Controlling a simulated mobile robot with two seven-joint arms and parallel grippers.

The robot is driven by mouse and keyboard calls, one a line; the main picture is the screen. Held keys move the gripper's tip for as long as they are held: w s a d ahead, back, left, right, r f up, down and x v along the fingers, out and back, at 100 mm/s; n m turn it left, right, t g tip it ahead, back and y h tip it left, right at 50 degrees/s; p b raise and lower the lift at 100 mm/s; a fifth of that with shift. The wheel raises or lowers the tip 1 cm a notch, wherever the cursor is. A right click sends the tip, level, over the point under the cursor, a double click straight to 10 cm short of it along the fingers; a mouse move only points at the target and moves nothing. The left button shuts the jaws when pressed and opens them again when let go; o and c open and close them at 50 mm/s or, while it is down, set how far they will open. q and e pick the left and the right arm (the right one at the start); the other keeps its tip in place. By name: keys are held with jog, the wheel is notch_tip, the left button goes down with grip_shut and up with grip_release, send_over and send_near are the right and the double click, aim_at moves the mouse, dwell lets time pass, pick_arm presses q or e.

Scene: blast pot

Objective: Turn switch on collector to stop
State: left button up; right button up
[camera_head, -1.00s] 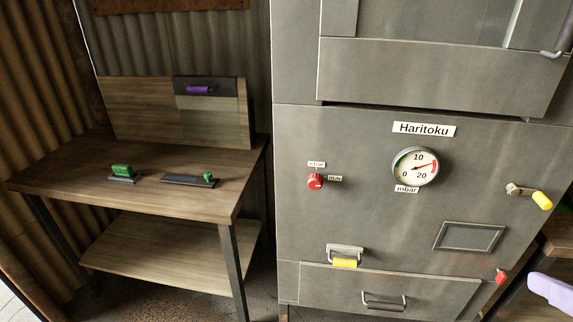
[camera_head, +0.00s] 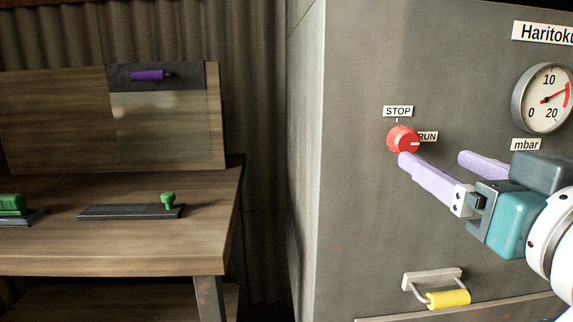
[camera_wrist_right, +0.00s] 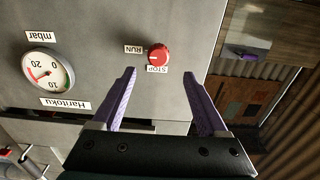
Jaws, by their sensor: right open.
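The red round switch knob (camera_head: 402,138) is on the grey front of the collector (camera_head: 350,220). A STOP label (camera_head: 398,111) is above it and a RUN label (camera_head: 428,136) to its right. Its white mark points right, toward RUN. My right gripper (camera_head: 434,157) is open in front of the panel, one lilac finger overlapping the knob's lower edge in the head view. In the right wrist view, the knob (camera_wrist_right: 158,55) lies ahead of the open fingers (camera_wrist_right: 159,72), centred between them, with nothing held. I cannot tell any contact. My left gripper is out of view.
A pressure gauge (camera_head: 543,98) is right of the knob, and a yellow-gripped handle (camera_head: 448,298) is below. A wooden workbench (camera_head: 120,247) with green-handled tools stands left, its back panel carrying a purple handle (camera_head: 147,75). The panel around the knob is mostly flat and clear.

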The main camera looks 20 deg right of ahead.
aim_at(409, 143)
jog(key=x, duration=0.9)
jog(key=shift+w+d+p, duration=0.15)
jog(key=shift+w+p, duration=0.1)
jog(key=shift+p, duration=0.15)
grip_shut()
